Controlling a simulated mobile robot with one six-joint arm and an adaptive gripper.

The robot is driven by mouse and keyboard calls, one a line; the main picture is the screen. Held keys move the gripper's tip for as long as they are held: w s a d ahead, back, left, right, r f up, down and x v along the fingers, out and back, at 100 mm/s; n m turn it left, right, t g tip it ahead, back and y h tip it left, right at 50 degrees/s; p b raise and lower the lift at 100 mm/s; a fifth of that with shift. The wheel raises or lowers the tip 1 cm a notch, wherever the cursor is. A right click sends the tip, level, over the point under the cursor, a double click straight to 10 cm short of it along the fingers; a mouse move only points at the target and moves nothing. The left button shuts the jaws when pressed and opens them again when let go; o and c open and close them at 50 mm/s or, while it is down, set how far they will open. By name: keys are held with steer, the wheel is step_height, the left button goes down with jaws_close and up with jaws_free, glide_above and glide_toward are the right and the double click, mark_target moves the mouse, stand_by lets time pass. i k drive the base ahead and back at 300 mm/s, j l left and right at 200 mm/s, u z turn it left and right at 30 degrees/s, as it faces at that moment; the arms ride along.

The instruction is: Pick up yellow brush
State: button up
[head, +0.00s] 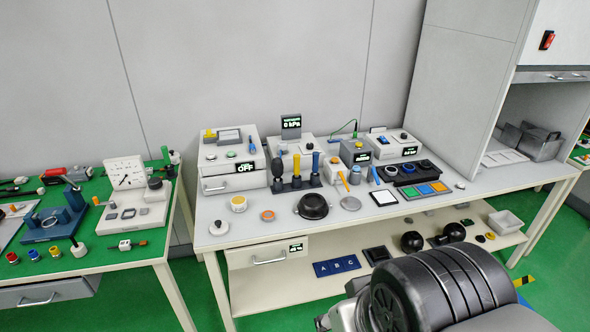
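An upright yellow handle (296,165) stands in a dark rack (297,185) on the white workbench, between a black item and a blue handle (316,163). It looks like the yellow brush, but its bristles cannot be made out at this size. A smaller orange-yellow handle (343,181) leans just right of the rack, by a white holder. My arm fills the lower right of the head view, in front of the bench and well apart from the rack. My gripper cannot be made out.
Instrument boxes (230,160) stand behind. A cabinet wall (455,90) rises at the right. A green-topped table (100,250) stands left.

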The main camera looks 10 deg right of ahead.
mark_target(296, 157)
steer(key=i+l+z, duration=0.25)
steer(key=i, duration=0.7)
steer(key=i+j+z, duration=0.15)
steer(key=i+z, duration=0.15)
steer(key=i, duration=0.6)
